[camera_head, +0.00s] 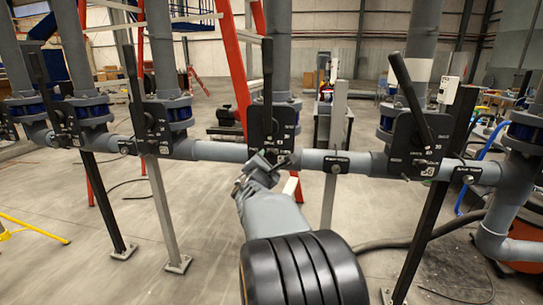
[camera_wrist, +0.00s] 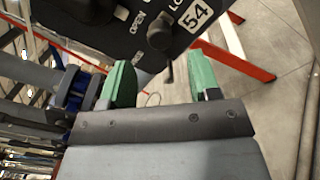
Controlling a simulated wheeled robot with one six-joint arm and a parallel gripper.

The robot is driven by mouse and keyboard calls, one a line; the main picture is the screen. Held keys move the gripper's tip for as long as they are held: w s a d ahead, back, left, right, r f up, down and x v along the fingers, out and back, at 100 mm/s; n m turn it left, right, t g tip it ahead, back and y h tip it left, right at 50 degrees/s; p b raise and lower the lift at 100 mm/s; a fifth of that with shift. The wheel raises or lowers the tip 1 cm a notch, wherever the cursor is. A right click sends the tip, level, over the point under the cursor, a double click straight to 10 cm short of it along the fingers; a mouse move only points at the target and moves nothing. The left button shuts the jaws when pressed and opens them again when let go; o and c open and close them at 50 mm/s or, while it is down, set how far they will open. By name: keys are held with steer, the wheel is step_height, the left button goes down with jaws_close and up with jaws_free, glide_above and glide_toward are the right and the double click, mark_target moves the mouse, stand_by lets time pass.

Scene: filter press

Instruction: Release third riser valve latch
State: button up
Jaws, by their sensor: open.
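The middle riser valve has a black plate (camera_head: 273,126) with an upright black lever (camera_head: 267,70). I cannot tell the riser numbering from the pictures. The plate (camera_wrist: 110,28) also fills the top of the wrist view, tilted, with "OPEN" and "54" markings. A dark knob (camera_wrist: 160,38) with a short dark latch tab (camera_wrist: 168,70) hangs from it. My gripper (camera_head: 262,164) is just below the plate. In the wrist view my gripper (camera_wrist: 164,75) has green fingertips apart, one on each side of the tab; no contact shows.
Other riser valves with black levers stand left (camera_head: 135,75) and right (camera_head: 410,90). A grey horizontal pipe (camera_head: 220,152) runs along them, carried by posts (camera_head: 165,215). A red ladder-like frame (camera_head: 236,60) stands behind. The floor in front left is mostly clear.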

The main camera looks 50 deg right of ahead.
mark_target(271, 156)
steer(key=shift+x, duration=3.55)
